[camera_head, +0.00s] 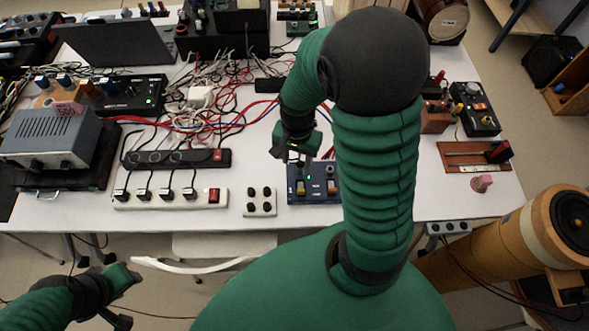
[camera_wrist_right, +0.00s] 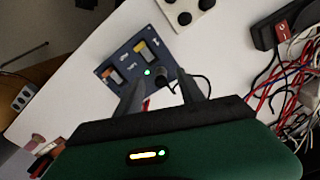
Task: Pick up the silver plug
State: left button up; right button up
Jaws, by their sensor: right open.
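A blue box (camera_head: 330,185) with two switches stands near the table's front edge; it also shows in the right wrist view (camera_wrist_right: 122,68). In that view a dark grey plug-like piece (camera_wrist_right: 161,79) with a black cable sits at the box's edge, between my right fingers; I cannot tell if it is the silver plug. My right gripper (camera_wrist_right: 161,73) is open around it, with gaps visible. In the head view my right gripper (camera_head: 299,160) is above the box's back edge. My left gripper (camera_head: 124,290) is low in front of the table, its fingers unclear.
A white power strip (camera_head: 170,197) and a small white block with black knobs (camera_head: 260,202) lie left of the box. Tangled cables (camera_head: 215,100) cover the table's middle. A wooden slider board (camera_head: 475,157) and a pink piece (camera_head: 482,183) are at the right.

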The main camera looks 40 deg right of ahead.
aim_at(299, 164)
jog(key=d+f, duration=0.1)
jog(key=f, duration=0.1)
jog(key=d+f, duration=0.1)
jog(key=f, duration=0.1)
jog(key=d+f+b, duration=0.1)
jog(key=f, duration=0.1)
jog(key=shift+w+d, duration=0.3)
jog(key=shift+a+f, duration=0.2)
jog(key=shift+f, duration=0.2)
jog(key=shift+w+a+r, duration=0.15)
jog(key=shift+a+r, duration=0.05)
jog(key=shift+a, duration=0.6)
jog(key=shift+a+r, duration=0.1)
jog(key=shift+a, duration=0.15)
jog(key=shift+c, duration=1.7)
jog(key=shift+d, duration=0.15)
jog(key=shift+c, duration=1.1)
jog(key=shift+d, duration=0.6)
grip_shut()
pick_arm(q)
jog(key=shift+d+f, duration=0.25)
jog(key=shift+d, duration=0.25)
jog(key=shift+d+f, duration=0.25)
jog(key=shift+d, duration=0.2)
pick_arm(e)
jog(key=shift+a, duration=0.35)
